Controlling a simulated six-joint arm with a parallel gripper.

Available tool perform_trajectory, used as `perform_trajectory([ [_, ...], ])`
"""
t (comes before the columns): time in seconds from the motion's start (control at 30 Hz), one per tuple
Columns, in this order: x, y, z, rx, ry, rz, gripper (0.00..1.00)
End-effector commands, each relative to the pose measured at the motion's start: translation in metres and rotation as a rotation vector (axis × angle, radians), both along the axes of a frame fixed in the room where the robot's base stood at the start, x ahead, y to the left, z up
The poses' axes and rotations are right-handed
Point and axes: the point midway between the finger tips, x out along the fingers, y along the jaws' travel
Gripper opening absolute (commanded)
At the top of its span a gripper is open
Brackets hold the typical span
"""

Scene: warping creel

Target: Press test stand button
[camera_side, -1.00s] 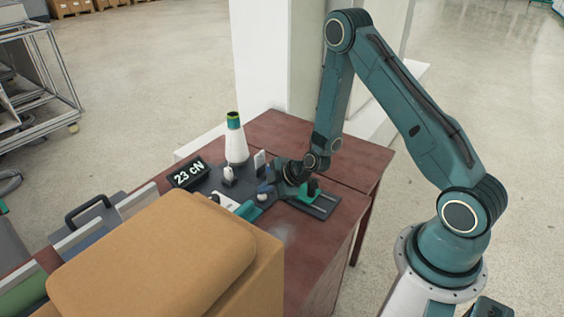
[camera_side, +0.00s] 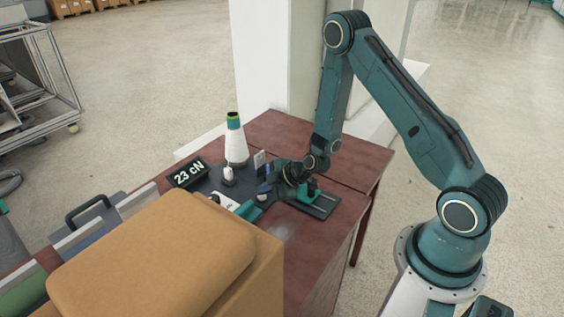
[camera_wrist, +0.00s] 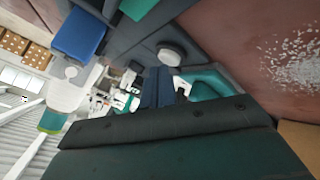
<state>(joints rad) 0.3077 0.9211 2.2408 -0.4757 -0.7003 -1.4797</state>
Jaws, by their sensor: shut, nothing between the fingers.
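The test stand (camera_side: 206,184) is a dark base on the reddish table, with a lit display (camera_side: 188,173) reading 23 cN. A white cone with a green top (camera_side: 236,145) stands behind it; it also shows at the left of the wrist view (camera_wrist: 62,95). My gripper (camera_side: 265,178) is shut and empty, low over the right part of the stand. In the wrist view its fingers (camera_wrist: 157,88) point near a pale round knob (camera_wrist: 169,54) on a dark body. I cannot tell whether this knob is the button, or whether the fingers touch anything.
A green block on a dark rail (camera_side: 312,190) lies right beside my gripper. A small white guide (camera_side: 228,175) stands on the stand. A large tan box (camera_side: 160,250) blocks the near side. A pale pillar (camera_side: 262,55) rises behind the table. The table's right end (camera_side: 355,165) is clear.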

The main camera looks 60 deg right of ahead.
Motion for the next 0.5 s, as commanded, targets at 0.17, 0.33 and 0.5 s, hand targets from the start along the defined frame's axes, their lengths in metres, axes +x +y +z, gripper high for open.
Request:
perform_trajectory([
  [0.17,-0.0018,0.0002,-0.0070,0.007,0.011,-0.003,0.00],
  [0.33,-0.0016,0.0000,-0.0084,0.007,0.012,-0.004,0.00],
  [0.5,-0.0013,-0.0003,-0.0098,0.007,0.012,-0.005,0.00],
])
